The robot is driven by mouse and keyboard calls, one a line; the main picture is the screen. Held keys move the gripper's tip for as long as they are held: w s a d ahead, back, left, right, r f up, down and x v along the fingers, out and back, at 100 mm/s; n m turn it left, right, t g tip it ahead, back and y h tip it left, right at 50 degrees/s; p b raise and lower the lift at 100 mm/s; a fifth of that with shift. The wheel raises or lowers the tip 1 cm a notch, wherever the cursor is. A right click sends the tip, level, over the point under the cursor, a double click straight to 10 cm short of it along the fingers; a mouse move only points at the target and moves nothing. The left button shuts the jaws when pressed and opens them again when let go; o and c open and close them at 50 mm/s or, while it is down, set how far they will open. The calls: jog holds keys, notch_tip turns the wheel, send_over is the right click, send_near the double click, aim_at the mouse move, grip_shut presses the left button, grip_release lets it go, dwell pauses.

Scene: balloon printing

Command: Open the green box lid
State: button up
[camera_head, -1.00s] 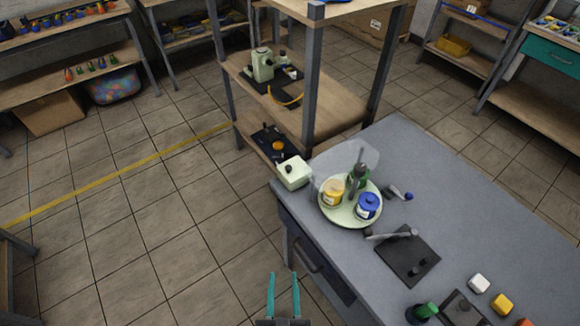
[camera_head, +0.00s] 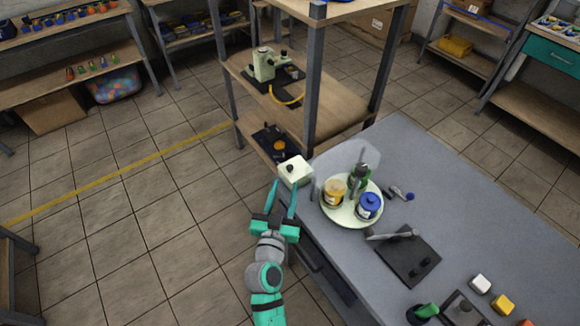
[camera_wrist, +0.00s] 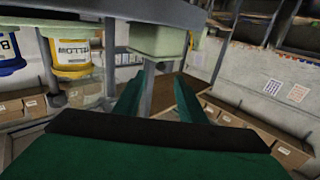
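The green box (camera_head: 295,177) is pale green, with a pale lid (camera_head: 296,164) bearing a small dark knob. It sits at the far left corner of the grey table, and its lid looks closed. My gripper (camera_head: 285,186) is open and empty, in front of the box at the table's left side, its fingers pointing towards it. In the wrist view, which appears upside down, the pale green box (camera_wrist: 158,40) is just beyond my two spread fingers (camera_wrist: 160,97). I cannot tell the exact gap between fingertips and box.
A round tray (camera_head: 346,219) right of the box holds a yellow jar (camera_head: 334,193), a blue jar (camera_head: 368,207) and a dark green bottle (camera_head: 359,178). A wooden shelf unit (camera_head: 330,105) stands behind the box. The floor left of the table is free.

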aim_at(289, 170)
jog(key=w, duration=0.5)
jog(key=w+d, duration=0.1)
jog(key=w, duration=0.2)
jog(key=shift+w+d, duration=0.1)
jog(key=shift+w, duration=0.2)
jog(key=shift+w+d, duration=0.15)
jog(key=shift+w, duration=0.1)
grip_shut()
jog(key=shift+a, duration=0.25)
